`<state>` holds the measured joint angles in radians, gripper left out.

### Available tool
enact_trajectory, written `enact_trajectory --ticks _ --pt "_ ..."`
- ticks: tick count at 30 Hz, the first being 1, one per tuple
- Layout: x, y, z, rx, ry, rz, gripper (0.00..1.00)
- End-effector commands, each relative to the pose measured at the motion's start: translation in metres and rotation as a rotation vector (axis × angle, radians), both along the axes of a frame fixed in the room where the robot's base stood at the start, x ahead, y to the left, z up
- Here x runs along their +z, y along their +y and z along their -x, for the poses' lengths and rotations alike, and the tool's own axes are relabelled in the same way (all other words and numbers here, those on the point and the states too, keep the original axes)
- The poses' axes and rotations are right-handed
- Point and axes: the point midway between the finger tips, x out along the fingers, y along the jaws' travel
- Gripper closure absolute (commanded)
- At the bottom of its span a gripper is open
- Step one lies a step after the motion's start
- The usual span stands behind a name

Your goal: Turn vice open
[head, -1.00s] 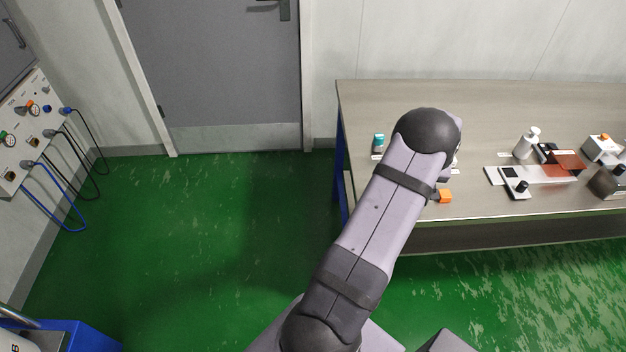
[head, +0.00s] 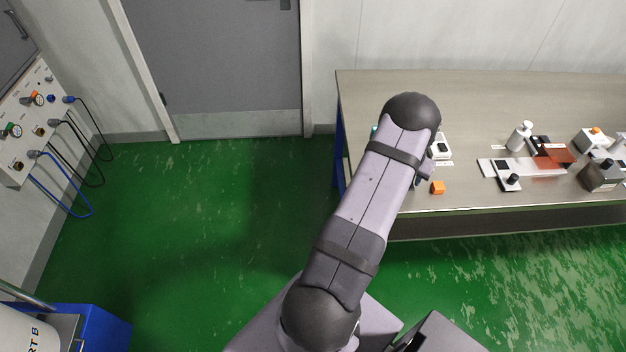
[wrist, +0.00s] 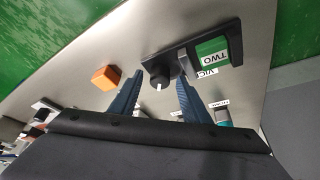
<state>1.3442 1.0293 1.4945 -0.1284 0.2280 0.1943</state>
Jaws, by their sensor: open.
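In the wrist view, a black vice (wrist: 173,57) sits on the bench beside a partly visible label reading "VIC". A green block (wrist: 212,50) marked "TWO" is at its right end. A round black knob (wrist: 158,76) with a white mark stands at its near side. My gripper (wrist: 159,80) is open, with one blue-grey finger on each side of the knob in the picture. I cannot tell whether the fingers touch it. In the head view my arm hides the vice and most of the gripper.
An orange block (wrist: 105,78) lies left of my fingers; it also shows in the head view (head: 437,187). A white device (head: 440,147) stands close to my arm. A white bottle (head: 519,136), a white plate (head: 490,167) and a black box (head: 602,176) stand farther right on the bench (head: 480,95).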

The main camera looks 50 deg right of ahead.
Motion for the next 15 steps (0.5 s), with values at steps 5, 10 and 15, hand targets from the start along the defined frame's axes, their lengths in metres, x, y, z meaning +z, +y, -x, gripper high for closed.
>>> enact_trajectory --ticks 5,10,15 --pt "-0.002 0.0 -0.001 -0.064 0.0 0.002 0.57" --pt "-0.003 -0.001 -0.002 -0.141 0.0 0.003 0.57" --pt "0.019 0.007 -0.002 -0.159 -0.001 0.004 0.57"
